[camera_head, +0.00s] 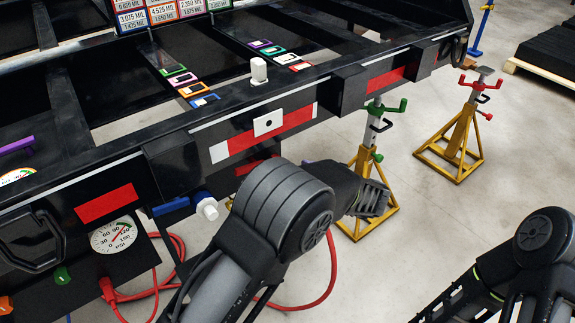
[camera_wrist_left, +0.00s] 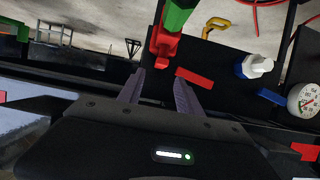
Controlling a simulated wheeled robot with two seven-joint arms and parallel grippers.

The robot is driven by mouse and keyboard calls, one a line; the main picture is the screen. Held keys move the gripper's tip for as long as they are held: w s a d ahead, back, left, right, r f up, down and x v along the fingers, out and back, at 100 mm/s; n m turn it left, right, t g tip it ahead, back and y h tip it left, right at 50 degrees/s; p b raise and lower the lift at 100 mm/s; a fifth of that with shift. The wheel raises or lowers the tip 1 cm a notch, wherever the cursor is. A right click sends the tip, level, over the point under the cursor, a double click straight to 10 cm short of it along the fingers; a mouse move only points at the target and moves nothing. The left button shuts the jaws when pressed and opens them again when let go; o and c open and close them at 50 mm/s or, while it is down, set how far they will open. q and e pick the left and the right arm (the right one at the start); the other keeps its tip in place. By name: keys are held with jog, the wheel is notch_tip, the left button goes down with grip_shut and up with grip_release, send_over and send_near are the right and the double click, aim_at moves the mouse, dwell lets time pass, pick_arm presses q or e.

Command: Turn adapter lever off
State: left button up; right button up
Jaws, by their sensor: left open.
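My left gripper (camera_wrist_left: 157,88) is open in the left wrist view, with nothing between its two purple-grey fingers. Ahead of the fingers are a green handle (camera_wrist_left: 178,17) and a red part (camera_wrist_left: 164,45) below it. A flat red piece (camera_wrist_left: 194,77) is just past the right finger. A blue fitting with a white knob (camera_wrist_left: 259,66) is further right; it also shows in the head view (camera_head: 207,208), left of my arm. I cannot tell which part is the adapter lever. In the head view my left arm reaches under the trailer edge. My right gripper is out of view.
The black trailer frame (camera_head: 205,122) spans the head view. Yellow jack stands (camera_head: 464,130) stand to the right. The floor beside them is open.

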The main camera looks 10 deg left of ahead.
pick_arm(q)
jog(key=b+x, duration=0.1)
jog(key=x, duration=0.5)
jog(key=shift+a, duration=0.15)
jog(key=shift+c, duration=0.2)
grip_shut()
